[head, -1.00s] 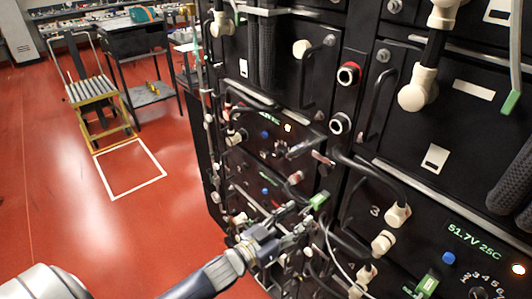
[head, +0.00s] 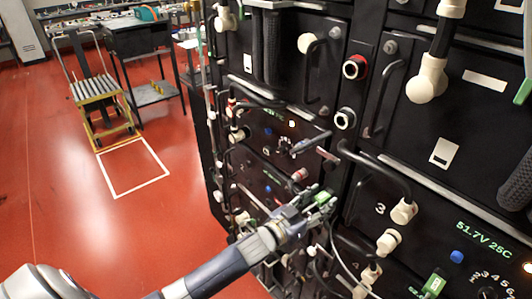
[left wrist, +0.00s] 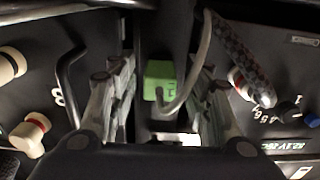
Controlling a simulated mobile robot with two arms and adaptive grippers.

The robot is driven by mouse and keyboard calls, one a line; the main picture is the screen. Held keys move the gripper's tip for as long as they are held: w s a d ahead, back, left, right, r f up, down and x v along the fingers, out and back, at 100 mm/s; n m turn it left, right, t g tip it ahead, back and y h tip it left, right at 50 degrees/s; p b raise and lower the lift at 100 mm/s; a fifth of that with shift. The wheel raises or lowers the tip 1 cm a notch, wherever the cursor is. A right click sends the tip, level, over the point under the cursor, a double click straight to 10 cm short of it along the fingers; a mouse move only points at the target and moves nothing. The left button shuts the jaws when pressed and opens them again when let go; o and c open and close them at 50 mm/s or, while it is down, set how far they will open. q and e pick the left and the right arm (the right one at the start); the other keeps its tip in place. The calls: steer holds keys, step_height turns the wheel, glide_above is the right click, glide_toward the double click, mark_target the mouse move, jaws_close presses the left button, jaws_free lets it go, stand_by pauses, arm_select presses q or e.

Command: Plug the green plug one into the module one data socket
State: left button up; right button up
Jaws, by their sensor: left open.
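A green plug (head: 322,198) is at the front of the black battery rack, and the fingers of my left gripper (head: 316,206) have reached it. In the left wrist view the green plug (left wrist: 160,75) sits between the two open fingers (left wrist: 160,100), with a grey cable looping from it. Gaps show on both sides, so the fingers are apart from it. The mark on the plug is too small to read surely. Another green plug (head: 435,284) is at the lower right of the head view. I cannot tell which socket is the module one data socket. My right gripper is out of view.
Black modules with bar handles (head: 383,172), thick black cables and cream connectors (head: 403,212) crowd around the gripper. Red floor (head: 60,200) lies open at left. A yellow step cart (head: 98,95) and a dark workbench (head: 145,60) stand farther back.

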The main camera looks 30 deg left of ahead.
arm_select(q)
jaws_close()
steer(key=shift+s+a, duration=0.1)
steer(key=shift+s, duration=0.3)
steer(key=shift+s+a+r+p, duration=0.1)
steer(key=shift+s+a+p, duration=0.05)
steer(key=shift+s+p, duration=0.2)
steer(key=shift+s+a, duration=0.15)
steer(key=shift+s, duration=0.2)
steer(key=shift+s+a+p, duration=0.1)
steer(key=shift+s+p, duration=0.2)
steer(key=shift+p, duration=0.05)
steer(key=shift+s, duration=0.15)
